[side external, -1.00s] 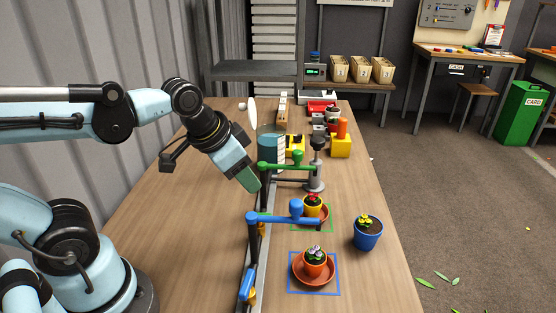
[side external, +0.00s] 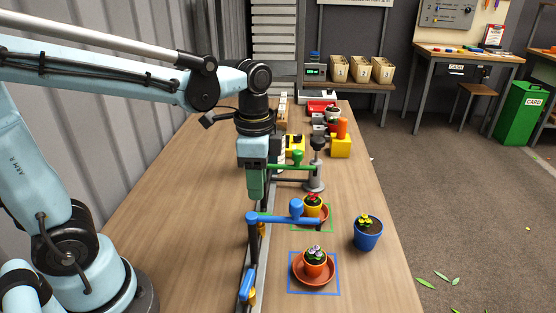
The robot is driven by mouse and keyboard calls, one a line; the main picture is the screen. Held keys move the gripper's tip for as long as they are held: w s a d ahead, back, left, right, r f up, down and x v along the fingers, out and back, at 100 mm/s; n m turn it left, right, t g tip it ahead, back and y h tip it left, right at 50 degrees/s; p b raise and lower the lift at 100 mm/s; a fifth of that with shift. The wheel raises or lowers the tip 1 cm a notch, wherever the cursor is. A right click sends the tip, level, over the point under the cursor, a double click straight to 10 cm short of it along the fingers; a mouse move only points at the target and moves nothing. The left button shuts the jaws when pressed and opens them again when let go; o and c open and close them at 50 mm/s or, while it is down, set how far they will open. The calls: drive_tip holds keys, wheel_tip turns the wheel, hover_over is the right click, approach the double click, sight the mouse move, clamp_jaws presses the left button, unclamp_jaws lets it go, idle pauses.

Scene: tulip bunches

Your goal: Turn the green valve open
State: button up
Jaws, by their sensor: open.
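The green valve assembly is a green spout (side external: 290,167) with a round green knob (side external: 297,157) on top. It stands over the back part of the table's pipe rail. My gripper (side external: 256,196) is open and points straight down just left of the green spout. It covers the green assembly's upright and any lever there, and I cannot tell whether it touches them. A yellow pot with red flowers (side external: 313,201) stands on a saucer in a green square, in front of the spout.
A similar blue spout (side external: 283,218) stands nearer, with a blue lever (side external: 247,284) low on its left. A pot (side external: 315,262) sits in the blue square. A blue pot (side external: 367,236) stands to the right. The table's left side is clear.

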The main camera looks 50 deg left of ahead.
drive_tip(key=shift+f, duration=3.8)
clamp_jaws()
